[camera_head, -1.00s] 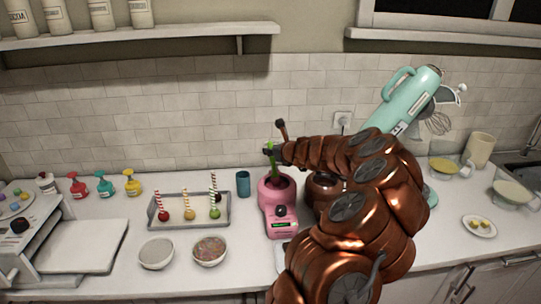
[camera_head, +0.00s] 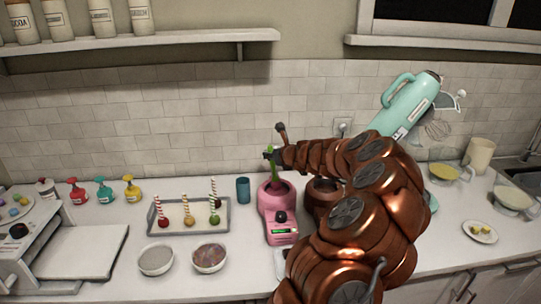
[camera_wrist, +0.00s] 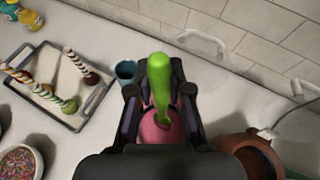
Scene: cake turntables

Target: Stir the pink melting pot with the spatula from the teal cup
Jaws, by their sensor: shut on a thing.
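The pink melting pot (camera_head: 279,222) stands on the counter in the middle of the head view. Its rim also shows in the wrist view (camera_wrist: 150,130), partly hidden behind my gripper. My gripper (camera_head: 270,153) is over the pot and shut on the green spatula (camera_head: 273,170). The spatula is upright and its lower end is down inside the pot opening. In the wrist view the green spatula (camera_wrist: 159,85) stands between the two dark fingers. The teal cup (camera_head: 243,189) stands left of and behind the pot, and no spatula shows in it.
A brown pot (camera_head: 322,192) stands close to the right of the pink one, partly behind my arm. A tray (camera_head: 160,228) with several cake pops lies left. Two bowls, one with sprinkles (camera_head: 209,257), stand in front.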

